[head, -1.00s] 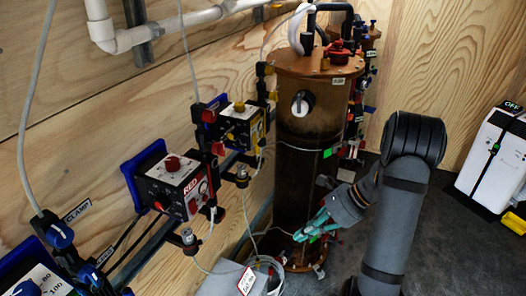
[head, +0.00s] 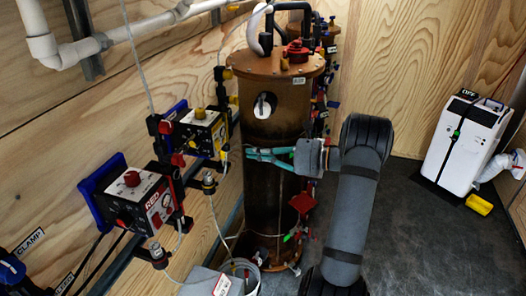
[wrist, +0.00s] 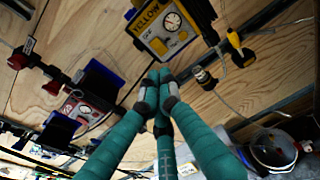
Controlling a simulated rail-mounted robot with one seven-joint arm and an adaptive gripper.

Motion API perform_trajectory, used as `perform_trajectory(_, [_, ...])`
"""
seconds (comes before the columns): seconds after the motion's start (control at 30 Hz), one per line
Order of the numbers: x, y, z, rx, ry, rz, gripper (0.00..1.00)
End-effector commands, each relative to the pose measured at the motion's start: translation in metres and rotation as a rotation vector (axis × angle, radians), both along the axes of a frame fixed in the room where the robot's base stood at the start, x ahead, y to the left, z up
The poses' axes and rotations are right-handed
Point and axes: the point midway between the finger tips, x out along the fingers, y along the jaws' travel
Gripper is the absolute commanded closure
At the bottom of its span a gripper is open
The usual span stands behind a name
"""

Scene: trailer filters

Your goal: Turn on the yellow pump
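My gripper (head: 250,153) has teal fingers pointing left, in front of the brown cylinder and right of the pump. In the wrist view its fingertips (wrist: 158,85) meet, with nothing seen between them, below the pump's image and apart from it. Whether the pump is running cannot be told.
The red pump (head: 142,199) sits nearer on the same rail. The tall brown cylinder (head: 272,190) stands behind my gripper. A bucket (head: 240,273) and thin hoses lie below. A white unit marked OFF (head: 466,142) stands at right; dark floor between is open.

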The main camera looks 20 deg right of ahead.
Motion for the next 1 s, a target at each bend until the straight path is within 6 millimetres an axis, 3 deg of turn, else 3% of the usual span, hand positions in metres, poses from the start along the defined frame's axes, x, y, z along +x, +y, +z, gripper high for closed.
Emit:
perform_trajectory(0.2, [0.027, 0.039, -0.003, 0.000, 0.002, 0.005, 1.00])
perform_trajectory(0.4, [0.045, 0.061, -0.008, -0.001, 0.001, 0.002, 1.00])
perform_trajectory(0.6, [0.054, 0.072, -0.011, -0.002, 0.001, 0.001, 1.00])
perform_trajectory(1.0, [0.055, 0.075, -0.013, 0.000, -0.001, 0.003, 1.00])
